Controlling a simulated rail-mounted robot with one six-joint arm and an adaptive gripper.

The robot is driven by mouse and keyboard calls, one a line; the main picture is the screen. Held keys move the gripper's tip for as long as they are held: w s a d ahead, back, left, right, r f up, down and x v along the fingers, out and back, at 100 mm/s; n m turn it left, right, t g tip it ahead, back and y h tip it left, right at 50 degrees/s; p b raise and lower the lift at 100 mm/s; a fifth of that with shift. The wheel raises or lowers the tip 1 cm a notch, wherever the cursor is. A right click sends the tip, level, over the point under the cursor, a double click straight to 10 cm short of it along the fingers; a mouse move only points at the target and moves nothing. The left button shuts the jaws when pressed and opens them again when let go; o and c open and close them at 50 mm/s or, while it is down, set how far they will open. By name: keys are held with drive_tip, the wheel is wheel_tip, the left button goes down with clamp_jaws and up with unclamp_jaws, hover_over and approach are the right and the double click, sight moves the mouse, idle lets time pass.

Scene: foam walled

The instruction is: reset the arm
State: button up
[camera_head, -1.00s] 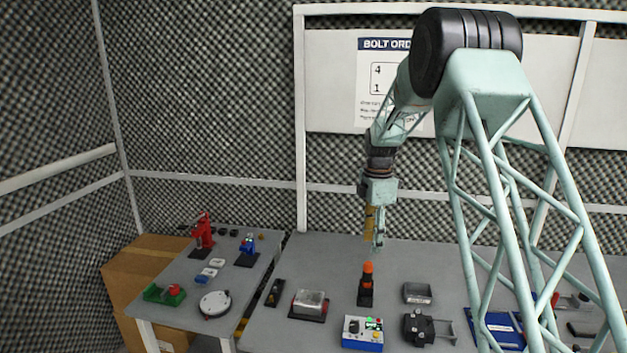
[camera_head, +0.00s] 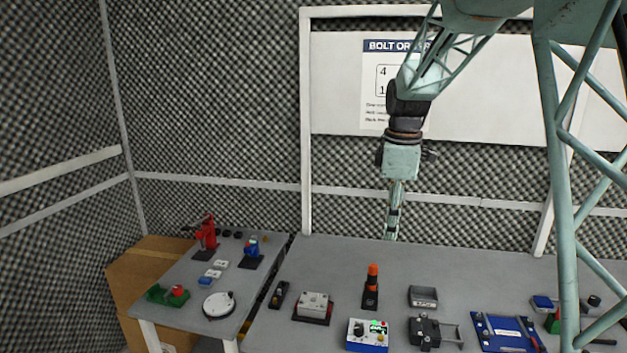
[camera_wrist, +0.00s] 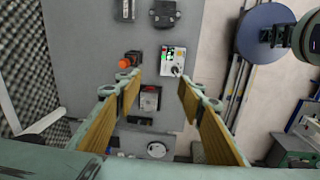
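My gripper (camera_wrist: 160,95) shows in the wrist view with its two tan-padded fingers spread wide apart and nothing between them. In the head view my gripper (camera_head: 392,222) hangs pointing down above the back of the long grey table (camera_head: 330,255), clear of everything on it. Its fingers are seen nearly edge-on there. Below it in the wrist view are a grey block on a dark base (camera_wrist: 149,100), an orange-topped post (camera_wrist: 131,60) and a control box (camera_wrist: 172,62), all apart from the fingers.
On the long table stand the orange-topped post (camera_head: 371,287), control box (camera_head: 367,335), black clamp (camera_head: 424,332), grey tray (camera_head: 423,297) and blue tray (camera_head: 503,331). A side table (camera_head: 180,292) at left holds a red press (camera_head: 207,235) and a white disc (camera_head: 219,305). The foam wall is behind.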

drive_tip(key=s+r+m+t+b, duration=0.1)
drive_tip(key=s+r+m, duration=0.35)
drive_tip(key=s, duration=0.85)
drive_tip(key=s+r+m+b, duration=0.1)
drive_tip(key=s+r+m, duration=0.3)
drive_tip(key=s, duration=0.9)
drive_tip(key=s+f+m+t+b, duration=0.1)
drive_tip(key=s+f+m, duration=0.1)
drive_tip(key=s, duration=1)
drive_tip(key=s+f+m+b, duration=0.1)
drive_tip(key=s+m, duration=0.3)
drive_tip(key=s, duration=0.9)
drive_tip(key=shift+f+t, duration=0.4)
drive_tip(key=shift+f, duration=0.35)
drive_tip(key=shift+w+m, duration=0.1)
drive_tip(key=shift+m, duration=0.15)
